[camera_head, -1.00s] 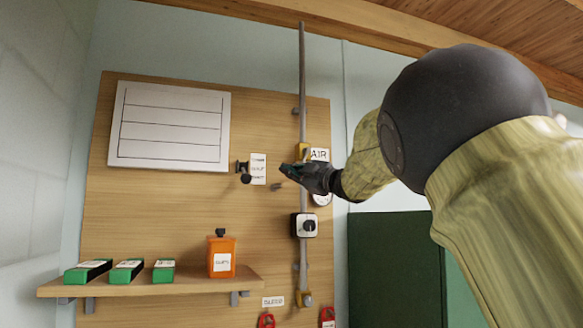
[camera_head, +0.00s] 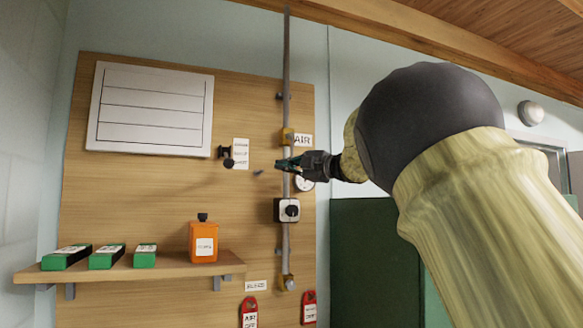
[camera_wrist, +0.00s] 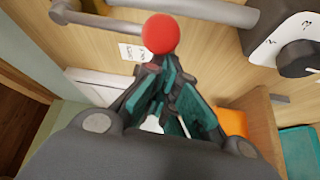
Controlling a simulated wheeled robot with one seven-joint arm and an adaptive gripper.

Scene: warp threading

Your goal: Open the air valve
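The air supply shows as a grey vertical pipe (camera_head: 286,70) on the wooden board, with a yellow fitting (camera_head: 288,137) beside the AIR label (camera_head: 303,140). My gripper (camera_head: 280,164) is in front of the pipe just below that fitting, pointing left. In the wrist view, a red ball (camera_wrist: 160,33) appears just past my fingertips (camera_wrist: 164,72). A grey rod (camera_wrist: 100,24) seems to run to the ball, but I cannot tell whether the fingers touch it. The fingers converge at their tips and look shut, with nothing visibly held. The head view does not show the red ball.
A gauge (camera_head: 304,184) sits behind my gripper, and a black rotary switch (camera_head: 288,210) is below. A shelf (camera_head: 180,268) holds green boxes (camera_head: 107,257) and an orange bottle (camera_head: 203,242). Red tags (camera_head: 249,313) hang low. A green cabinet (camera_head: 375,260) stands right.

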